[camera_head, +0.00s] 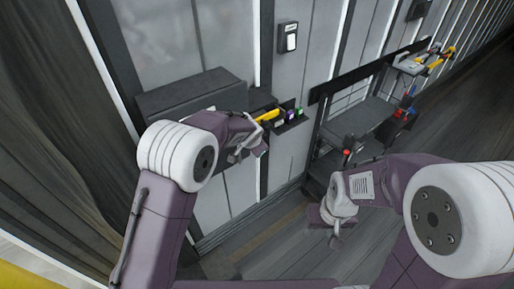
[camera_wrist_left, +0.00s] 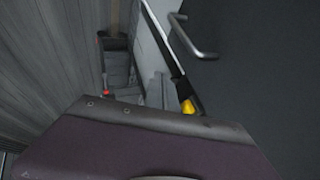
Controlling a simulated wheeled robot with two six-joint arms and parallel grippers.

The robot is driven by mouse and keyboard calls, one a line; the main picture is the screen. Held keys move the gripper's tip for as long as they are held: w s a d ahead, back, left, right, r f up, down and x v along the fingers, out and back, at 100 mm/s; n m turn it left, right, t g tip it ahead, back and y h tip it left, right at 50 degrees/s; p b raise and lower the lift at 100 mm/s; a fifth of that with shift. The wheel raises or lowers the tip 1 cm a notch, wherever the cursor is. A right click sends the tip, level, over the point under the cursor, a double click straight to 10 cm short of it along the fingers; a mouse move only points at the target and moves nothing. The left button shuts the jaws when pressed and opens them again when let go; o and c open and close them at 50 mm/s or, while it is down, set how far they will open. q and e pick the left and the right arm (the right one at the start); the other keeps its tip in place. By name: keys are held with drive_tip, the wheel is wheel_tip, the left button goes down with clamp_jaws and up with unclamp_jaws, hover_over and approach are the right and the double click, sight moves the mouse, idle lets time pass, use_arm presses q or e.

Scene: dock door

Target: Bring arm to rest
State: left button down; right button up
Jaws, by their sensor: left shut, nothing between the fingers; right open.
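My left arm comes in from the left in the head view. Its gripper (camera_head: 258,152) is in front of the wall, just below a small shelf, and is shut with nothing seen in it. My right gripper (camera_head: 335,238) hangs low over the floor, pointing down, open and empty. In the left wrist view a purple part of my arm fills the bottom, and the left fingertips are hidden there.
A dark wall cabinet (camera_head: 195,88) stands behind my left forearm. The small shelf (camera_head: 291,124) holds several coloured items. A dark rack (camera_head: 365,115) stands right of it. A metal handle (camera_wrist_left: 205,42) on a dark panel shows close in the left wrist view. Floor (camera_head: 290,252) is clear below.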

use_arm(q)
drive_tip(key=shift+v, duration=2.3)
drive_tip(key=s+a+f+n+g+y+b, duration=0.1)
drive_tip(key=s+a+f+n+b, duration=0.15)
drive_tip(key=a, duration=0.45)
drive_tip(key=s+a+f+n+y+b, duration=0.15)
drive_tip(key=a+b, duration=0.25)
drive_tip(key=a, duration=0.4)
drive_tip(key=s+a+f+n+g, duration=0.1)
drive_tip(key=s+f+n, duration=0.1)
drive_tip(key=s+f, duration=0.2)
drive_tip(key=s+a+f+n+g+h+b, duration=0.1)
drive_tip(key=s+f+n+g, duration=0.1)
drive_tip(key=s, duration=0.9)
drive_tip(key=s+a+f+n+g, duration=0.1)
drive_tip(key=s+f+n+g, duration=0.1)
drive_tip(key=s+f, duration=0.3)
drive_tip(key=s+n, duration=0.1)
drive_tip(key=s, duration=0.2)
drive_tip(key=shift+s+a+f+h, duration=0.15)
drive_tip(key=shift+f+h, duration=0.2)
drive_tip(key=shift+f, duration=0.05)
use_arm(e)
wheel_tip(320, 180, down, 8)
drive_tip(key=shift+w+a+f, duration=0.25)
drive_tip(key=shift+w+a, duration=0.05)
drive_tip(key=shift+s, duration=0.1)
